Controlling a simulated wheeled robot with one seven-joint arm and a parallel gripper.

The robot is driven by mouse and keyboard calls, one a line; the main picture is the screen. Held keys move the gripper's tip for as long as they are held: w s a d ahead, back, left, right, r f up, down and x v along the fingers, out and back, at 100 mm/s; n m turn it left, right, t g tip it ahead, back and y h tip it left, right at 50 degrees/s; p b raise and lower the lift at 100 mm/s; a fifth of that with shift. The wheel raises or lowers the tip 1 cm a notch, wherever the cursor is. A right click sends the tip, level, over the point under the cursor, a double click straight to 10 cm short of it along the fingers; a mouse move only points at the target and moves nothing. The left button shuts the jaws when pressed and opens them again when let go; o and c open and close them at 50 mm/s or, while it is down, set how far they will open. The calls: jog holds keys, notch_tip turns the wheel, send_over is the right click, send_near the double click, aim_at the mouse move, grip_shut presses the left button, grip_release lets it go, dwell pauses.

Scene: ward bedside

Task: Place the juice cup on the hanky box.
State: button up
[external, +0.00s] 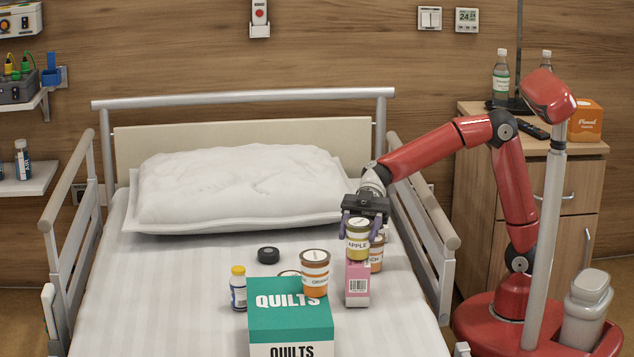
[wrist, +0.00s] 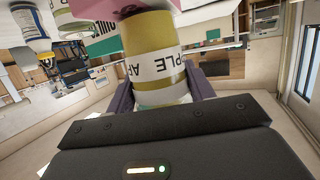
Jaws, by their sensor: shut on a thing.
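My gripper (external: 364,222) is shut on a yellow-green juice cup (external: 357,241) labelled APPLE, its fingers on either side of it. The cup also fills the middle of the wrist view (wrist: 153,55), between the fingers. In the external view the cup is upright, right over a pink box (external: 357,285) with a barcode. I cannot tell whether its base touches that box. No label reading hanky is legible. An orange cup (external: 315,272) is to the left, at the back edge of the green QUILTS box (external: 290,325). Another cup (external: 376,255) is partly hidden behind the apple cup.
A white bottle (external: 238,290) with a yellow cap and a black round thing (external: 268,255) are on the bed to the left. The pillow (external: 240,188) is behind. The bed's right rail (external: 425,220) is close to my arm. An orange box (external: 586,121) stands on the cabinet.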

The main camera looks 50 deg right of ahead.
jog(key=shift+f, duration=0.2)
jog(key=o, duration=1.1)
jog(key=shift+r, duration=0.1)
jog(key=shift+r, duration=0.2)
jog(key=v, duration=1.2)
jog(key=shift+p, duration=0.3)
